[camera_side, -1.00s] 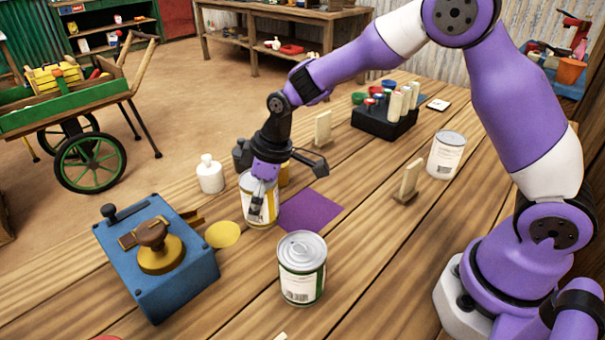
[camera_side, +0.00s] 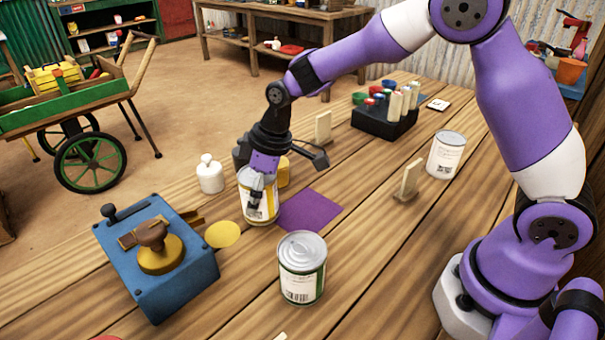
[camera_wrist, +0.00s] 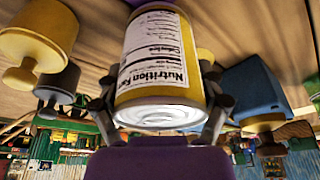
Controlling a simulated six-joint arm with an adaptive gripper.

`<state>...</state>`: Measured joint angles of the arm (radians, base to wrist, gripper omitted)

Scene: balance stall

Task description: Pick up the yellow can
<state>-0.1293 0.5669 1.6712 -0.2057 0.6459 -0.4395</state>
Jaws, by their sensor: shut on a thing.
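The yellow can (camera_side: 259,207), with a white label, stands upright on the wooden table beside the purple square (camera_side: 309,211). In the wrist view the yellow can (camera_wrist: 160,70) fills the middle, its silver lid toward the camera. My gripper (camera_side: 258,196) reaches down over the can from above, its fingers on either side of it. In the wrist view my gripper (camera_wrist: 160,112) is shut on the can near the lid end. I cannot tell whether the can's base is clear of the table.
A green-banded can (camera_side: 302,268) stands in front, and another can (camera_side: 446,155) at the right. A blue box with a brass knob (camera_side: 158,262) is at left. A white weight (camera_side: 210,175) and yellow weight (camera_side: 283,172) stand close by. A black rack (camera_side: 384,126) is farther back.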

